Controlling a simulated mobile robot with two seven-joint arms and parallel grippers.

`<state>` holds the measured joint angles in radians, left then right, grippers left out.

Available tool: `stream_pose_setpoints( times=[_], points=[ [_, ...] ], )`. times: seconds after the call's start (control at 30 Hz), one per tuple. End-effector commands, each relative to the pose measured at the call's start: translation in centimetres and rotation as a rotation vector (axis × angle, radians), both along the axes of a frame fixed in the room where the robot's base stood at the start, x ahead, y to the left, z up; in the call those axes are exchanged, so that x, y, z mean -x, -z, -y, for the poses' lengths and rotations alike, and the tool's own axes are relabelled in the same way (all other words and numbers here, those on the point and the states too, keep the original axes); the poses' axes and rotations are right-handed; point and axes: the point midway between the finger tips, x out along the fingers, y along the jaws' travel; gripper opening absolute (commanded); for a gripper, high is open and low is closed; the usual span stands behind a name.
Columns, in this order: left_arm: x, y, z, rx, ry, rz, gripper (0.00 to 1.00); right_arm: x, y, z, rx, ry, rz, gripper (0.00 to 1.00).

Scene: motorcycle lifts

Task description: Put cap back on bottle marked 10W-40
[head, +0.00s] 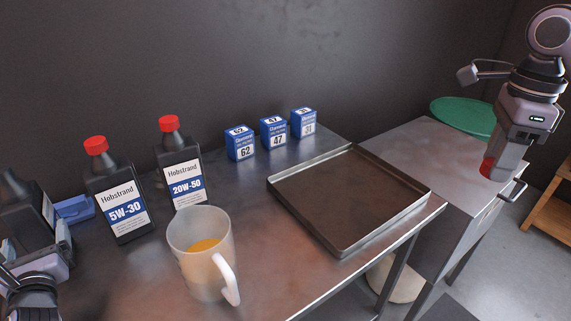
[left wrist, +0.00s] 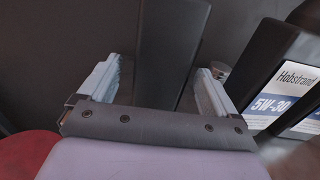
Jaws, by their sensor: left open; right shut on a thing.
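A black bottle without a cap (head: 22,212) stands at the far left of the bench; only the edge of its label shows, so its marking cannot be read. My left gripper (head: 42,258) is open around this bottle. In the left wrist view its two fingers (left wrist: 160,82) stand on either side of the dark bottle body (left wrist: 168,45). My right gripper (head: 498,168) is at the far right, above the metal cabinet, shut on a red cap (head: 486,167). The cap is partly hidden by the fingers.
Red-capped bottles marked 5W-30 (head: 118,205) and 20W-50 (head: 180,170) stand to the right. A jug (head: 199,262) of amber liquid is in front. Blue boxes (head: 240,145), a blue object (head: 75,210), a metal tray (head: 345,250) and a green round object (head: 462,114) also show.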

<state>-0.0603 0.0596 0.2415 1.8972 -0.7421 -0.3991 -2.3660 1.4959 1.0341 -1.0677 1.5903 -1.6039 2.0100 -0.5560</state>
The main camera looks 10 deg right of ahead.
Motion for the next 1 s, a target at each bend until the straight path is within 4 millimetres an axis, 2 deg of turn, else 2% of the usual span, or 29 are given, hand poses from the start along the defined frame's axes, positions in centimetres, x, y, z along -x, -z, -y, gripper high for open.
stream_pose_setpoints(
  times=[0.37,0.8,1.0],
  points=[
    [-0.2,0.0,-0.1,0.001,0.000,0.000,0.92,0.0,0.1,0.0,0.000,0.000,0.000,0.08],
    [-4.4,0.2,-2.4,0.000,0.000,0.001,0.92,0.0,2.2,0.0,0.000,0.000,0.000,0.08],
    [-4.7,0.0,-2.6,0.000,0.000,-0.001,0.92,0.0,2.2,0.0,0.000,0.000,0.000,0.08]
  ],
)
